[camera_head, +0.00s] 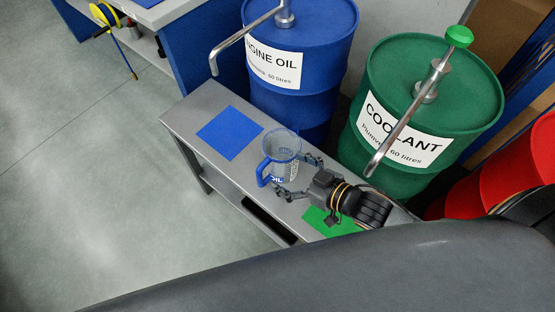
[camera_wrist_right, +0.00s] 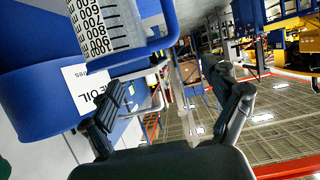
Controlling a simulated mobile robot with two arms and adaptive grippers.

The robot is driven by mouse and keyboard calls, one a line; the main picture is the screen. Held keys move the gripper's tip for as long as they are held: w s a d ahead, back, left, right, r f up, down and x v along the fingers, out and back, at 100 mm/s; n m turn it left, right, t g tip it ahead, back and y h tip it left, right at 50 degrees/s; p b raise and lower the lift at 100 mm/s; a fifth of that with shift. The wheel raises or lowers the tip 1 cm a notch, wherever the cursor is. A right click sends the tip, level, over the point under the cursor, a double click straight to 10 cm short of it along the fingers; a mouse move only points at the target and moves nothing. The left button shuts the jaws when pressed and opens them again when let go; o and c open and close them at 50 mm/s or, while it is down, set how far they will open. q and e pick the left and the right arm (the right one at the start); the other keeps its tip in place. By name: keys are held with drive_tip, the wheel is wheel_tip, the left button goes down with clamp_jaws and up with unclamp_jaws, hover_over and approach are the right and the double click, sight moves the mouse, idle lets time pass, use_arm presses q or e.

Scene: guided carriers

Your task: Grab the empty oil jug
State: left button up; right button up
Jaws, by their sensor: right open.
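The oil jug (camera_head: 284,147) is a clear measuring jug with a blue rim and handle, upright on the grey bench (camera_head: 188,106). It looks clear, with no oil visible. Its handle points to the lower left in the head view. My right gripper (camera_head: 299,177) is open, with its fingers on the jug's near side, one toward each side. In the right wrist view the jug (camera_wrist_right: 106,22), with its printed scale, shows at the upper left, beyond the fingertips of the open gripper (camera_wrist_right: 170,85). No grip on it shows. My left gripper is not in view.
A blue mat (camera_head: 229,132) and a green mat (camera_head: 325,222) lie on the bench. Behind it stand the blue engine oil drum (camera_head: 298,100) and the green coolant drum (camera_head: 385,95), each with a metal spout. Red drums (camera_head: 515,165) stand at right. Floor at left is clear.

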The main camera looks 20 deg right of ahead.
sight(264, 162)
drive_tip(key=x, duration=0.3)
drive_tip(key=shift+w+f, duration=0.15)
drive_tip(key=shift+w, duration=0.15)
drive_tip(key=shift+w+a, duration=0.25)
drive_tip(key=shift+a, duration=0.05)
drive_tip(key=p+x, duration=0.1)
drive_tip(key=x, duration=0.2)
drive_tip(key=shift+w+a+f, duration=0.1)
drive_tip(key=shift+a+f, duration=0.2)
drive_tip(key=shift+a, duration=0.05)
drive_tip(key=shift+w+a+f, duration=0.2)
drive_tip(key=shift+w+a, duration=0.05)
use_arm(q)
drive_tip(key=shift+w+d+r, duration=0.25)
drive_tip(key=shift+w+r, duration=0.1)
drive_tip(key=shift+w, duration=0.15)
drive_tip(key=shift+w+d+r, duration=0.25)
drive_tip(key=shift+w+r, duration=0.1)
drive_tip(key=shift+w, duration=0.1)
use_arm(e)
drive_tip(key=shift+c, duration=0.2)
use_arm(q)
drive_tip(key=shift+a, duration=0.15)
use_arm(e)
drive_tip(key=shift+s, duration=0.1)
drive_tip(key=c, duration=1.7)
